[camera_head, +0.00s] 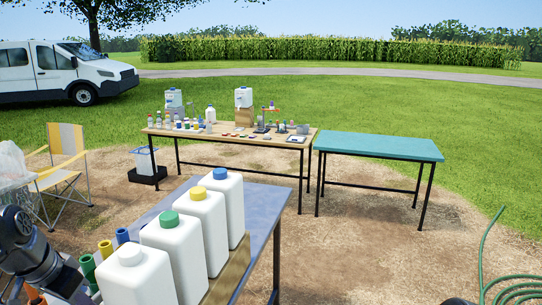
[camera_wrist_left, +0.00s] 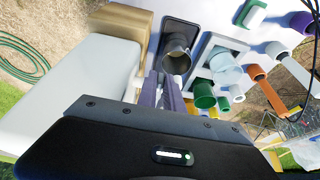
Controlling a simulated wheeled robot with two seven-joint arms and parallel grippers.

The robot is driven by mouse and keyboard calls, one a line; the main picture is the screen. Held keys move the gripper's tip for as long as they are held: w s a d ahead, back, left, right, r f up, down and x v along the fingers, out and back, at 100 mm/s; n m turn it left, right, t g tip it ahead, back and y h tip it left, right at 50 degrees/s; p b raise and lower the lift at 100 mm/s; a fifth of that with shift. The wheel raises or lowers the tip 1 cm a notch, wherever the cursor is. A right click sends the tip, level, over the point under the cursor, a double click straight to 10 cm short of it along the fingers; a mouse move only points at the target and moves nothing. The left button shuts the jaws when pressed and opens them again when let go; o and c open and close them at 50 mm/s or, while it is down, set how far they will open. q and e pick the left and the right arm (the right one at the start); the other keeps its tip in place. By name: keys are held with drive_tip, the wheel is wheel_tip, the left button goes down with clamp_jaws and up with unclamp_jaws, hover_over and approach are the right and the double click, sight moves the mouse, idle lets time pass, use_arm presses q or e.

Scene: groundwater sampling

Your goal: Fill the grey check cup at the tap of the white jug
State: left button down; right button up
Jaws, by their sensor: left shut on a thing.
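In the left wrist view my left gripper (camera_wrist_left: 170,82) is shut, its fingers running up to the grey cup (camera_wrist_left: 178,52). The cup's round mouth shows, with a dark rectangular plate (camera_wrist_left: 184,27) behind it; I cannot tell whether they touch. My right gripper is not in view.
Several capped white jugs, one with a blue cap (camera_head: 232,205), stand on the near table (camera_head: 262,205), close to my left arm. Green and blue tubes (camera_head: 88,270) stand beside them. A bare teal table (camera_head: 380,147) is at the right. A hose (camera_head: 483,255) lies on the ground.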

use_arm(q)
drive_tip(key=m+p, duration=0.1)
drive_tip(key=w+a+m+h+p, duration=0.1)
drive_tip(key=m, duration=0.1)
drive_tip(key=a+m+p, duration=0.1)
drive_tip(key=m, duration=0.1)
drive_tip(key=shift+w+a+g+h, duration=0.2)
drive_tip(key=shift+g+h, duration=0.1)
drive_tip(key=shift+g, duration=0.1)
idle(7.1)
